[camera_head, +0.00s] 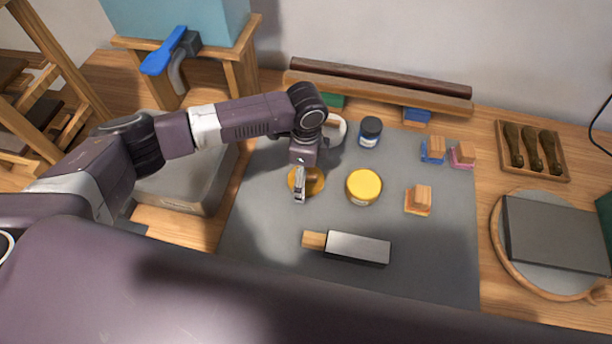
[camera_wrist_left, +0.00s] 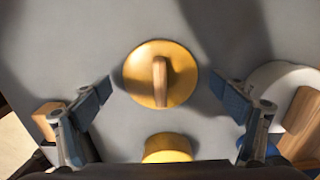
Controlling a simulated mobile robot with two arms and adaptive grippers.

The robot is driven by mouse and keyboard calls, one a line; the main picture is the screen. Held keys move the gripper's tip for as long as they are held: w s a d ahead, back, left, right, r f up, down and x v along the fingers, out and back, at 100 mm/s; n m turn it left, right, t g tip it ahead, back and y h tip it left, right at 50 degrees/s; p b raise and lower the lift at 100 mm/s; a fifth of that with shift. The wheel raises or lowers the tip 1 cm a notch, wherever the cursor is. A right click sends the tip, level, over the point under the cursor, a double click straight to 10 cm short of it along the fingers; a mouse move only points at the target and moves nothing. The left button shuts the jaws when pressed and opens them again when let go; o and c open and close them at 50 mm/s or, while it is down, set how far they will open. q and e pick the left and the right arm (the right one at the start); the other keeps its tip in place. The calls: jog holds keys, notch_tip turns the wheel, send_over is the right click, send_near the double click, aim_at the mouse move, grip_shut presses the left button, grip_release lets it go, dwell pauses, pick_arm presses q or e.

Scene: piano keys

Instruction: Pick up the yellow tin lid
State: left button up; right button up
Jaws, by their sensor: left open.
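The yellow lid (camera_wrist_left: 180,82) is a round disc with an upright wooden bar handle (camera_wrist_left: 160,80), lying on the grey mat (camera_head: 265,225). In the head view the lid (camera_head: 317,181) is partly hidden by my left gripper (camera_head: 300,192). In the left wrist view my left gripper (camera_wrist_left: 160,88) is open, one finger on each side of the lid, with space between fingers and handle. It appears above the lid and holds nothing. A round yellow-topped tin (camera_head: 363,186) stands just right of the lid; its edge shows in the left wrist view (camera_wrist_left: 167,146). My right gripper is not in view.
A white bowl (camera_head: 338,132) and a dark blue jar (camera_head: 370,131) stand behind. Wooden-handled stamps (camera_head: 418,199) sit to the right. A metal block with a wooden end (camera_head: 357,247) lies in front. The mat left of that block is clear.

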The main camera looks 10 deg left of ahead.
pick_arm(q)
jog(key=c, duration=1.2)
jog(key=shift+r, duration=0.15)
